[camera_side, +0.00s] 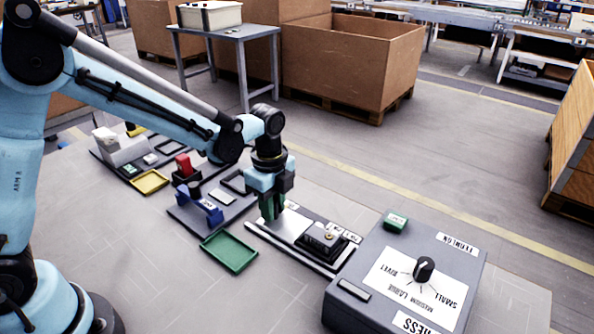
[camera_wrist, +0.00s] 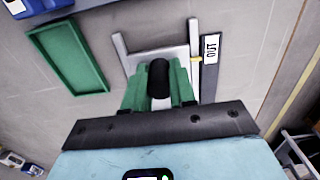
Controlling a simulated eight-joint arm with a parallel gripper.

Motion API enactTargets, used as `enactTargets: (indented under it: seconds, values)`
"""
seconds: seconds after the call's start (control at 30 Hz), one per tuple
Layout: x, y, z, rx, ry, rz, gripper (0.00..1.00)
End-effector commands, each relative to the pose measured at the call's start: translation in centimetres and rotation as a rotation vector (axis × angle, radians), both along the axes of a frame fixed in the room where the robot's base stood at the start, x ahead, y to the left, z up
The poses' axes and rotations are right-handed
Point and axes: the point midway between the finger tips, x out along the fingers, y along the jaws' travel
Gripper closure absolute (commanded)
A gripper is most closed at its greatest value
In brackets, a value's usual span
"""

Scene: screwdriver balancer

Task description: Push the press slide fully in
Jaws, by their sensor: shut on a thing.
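The press slide is a silver plate (camera_side: 291,227) on a rail base beside the dark press block (camera_side: 322,240). My gripper (camera_side: 271,210), with green fingers, is down at the slide's outer end. In the wrist view my gripper (camera_wrist: 160,90) is shut on the black knob (camera_wrist: 159,74) of the slide, with a finger on each side. The pale slide plate (camera_wrist: 184,52) shows beyond the knob. A label reading OUT (camera_wrist: 211,48) stands on a dark strip beside the slide. The knob is hidden by the fingers in the side view.
A green tray (camera_side: 229,251) lies beside the slide, and it also shows in the wrist view (camera_wrist: 68,57). A grey control box (camera_side: 405,285) with a dial stands at the right. Other fixtures and a yellow tray (camera_side: 150,181) lie at the left.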

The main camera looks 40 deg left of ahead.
Motion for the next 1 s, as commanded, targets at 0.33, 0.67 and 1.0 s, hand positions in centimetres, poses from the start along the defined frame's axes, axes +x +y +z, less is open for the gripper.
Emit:
enactTargets:
  seconds: [0.33,0.67,1.0]
  values:
    - [0.0,-2.1,0.0,-0.001,0.0,-0.003,1.0]
    - [0.0,-3.8,0.0,-0.001,0.0,-0.003,1.0]
    - [0.0,-5.7,0.0,-0.001,0.0,-0.003,1.0]
